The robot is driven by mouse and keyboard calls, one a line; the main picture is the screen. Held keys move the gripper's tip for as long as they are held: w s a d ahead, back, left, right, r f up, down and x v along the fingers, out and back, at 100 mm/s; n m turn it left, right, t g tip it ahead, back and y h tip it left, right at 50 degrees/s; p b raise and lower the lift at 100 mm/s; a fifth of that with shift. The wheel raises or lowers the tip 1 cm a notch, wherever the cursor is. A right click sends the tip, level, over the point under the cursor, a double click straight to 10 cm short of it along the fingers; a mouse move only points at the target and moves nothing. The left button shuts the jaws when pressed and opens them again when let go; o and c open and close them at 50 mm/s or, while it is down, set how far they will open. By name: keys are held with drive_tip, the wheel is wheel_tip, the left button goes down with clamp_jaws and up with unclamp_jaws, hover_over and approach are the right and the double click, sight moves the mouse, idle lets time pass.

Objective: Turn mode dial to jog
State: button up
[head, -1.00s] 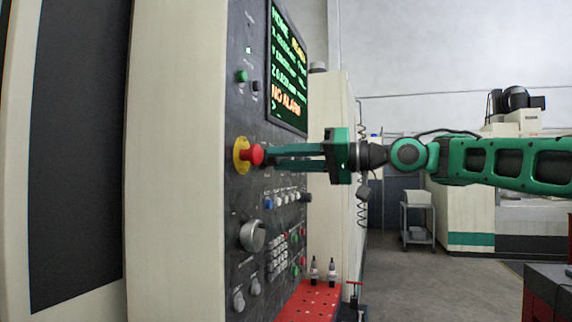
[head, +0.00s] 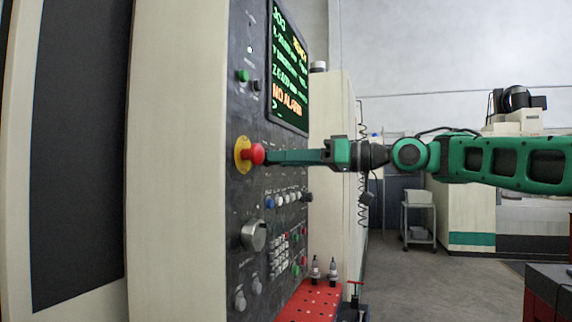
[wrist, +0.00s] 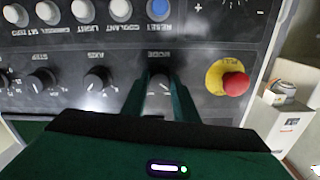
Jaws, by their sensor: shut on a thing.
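The mode dial (wrist: 158,84) is a dark knob with a pale pointer face, under the MODE label on the dark control panel. My gripper (wrist: 160,78) is shut on it, one finger on each side, in the wrist view. In the head view my gripper (head: 270,157) reaches straight to the panel beside the red emergency button, and the dial is hidden there. The panel screen (head: 289,75) shows a short top-left word that looks like JOG, and NO ALARM in orange lower down.
The red emergency button (wrist: 235,84) on its yellow ring sits close beside my fingers. The axis dial (wrist: 97,79) and step dial (wrist: 40,80) lie on the other side. A row of push buttons with a blue one (wrist: 158,9) is nearby. A large silver knob (head: 253,235) is lower.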

drive_tip(key=shift+w+d+f+n, duration=0.15)
drive_tip(key=shift+n, duration=0.35)
idle(0.3)
drive_tip(key=o, duration=1.1)
drive_tip(key=shift+d, duration=0.1)
drive_tip(key=shift+c, duration=0.2)
drive_tip(key=shift+n, duration=0.3)
drive_tip(key=v, duration=1)
drive_tip(key=shift+d, duration=0.2)
